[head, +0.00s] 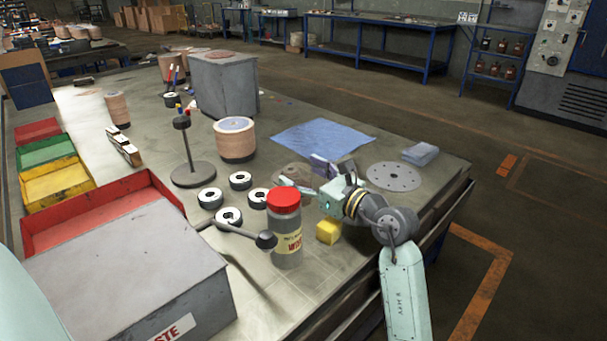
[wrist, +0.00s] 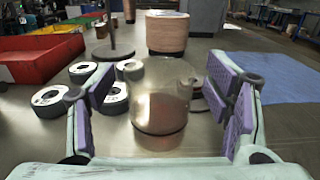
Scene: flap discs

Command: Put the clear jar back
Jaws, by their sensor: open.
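The clear jar (wrist: 160,105) is see-through and brownish. In the wrist view it appears upright on the workbench (head: 345,245), between the two purple-padded fingers of my gripper (wrist: 165,92). The fingers are spread wide, with a gap visible on each side of the jar. In the head view my gripper (head: 303,177) is low over the bench, behind the red-lidded wipes tub (head: 287,240). The jar is hard to make out there, partly hidden by my gripper and the tub.
Several black-and-white rings (head: 240,180) lie left of my gripper, near a round-based post (head: 193,174). A yellow block (head: 328,231) is near the front edge; a perforated disc (head: 394,177) lies right.

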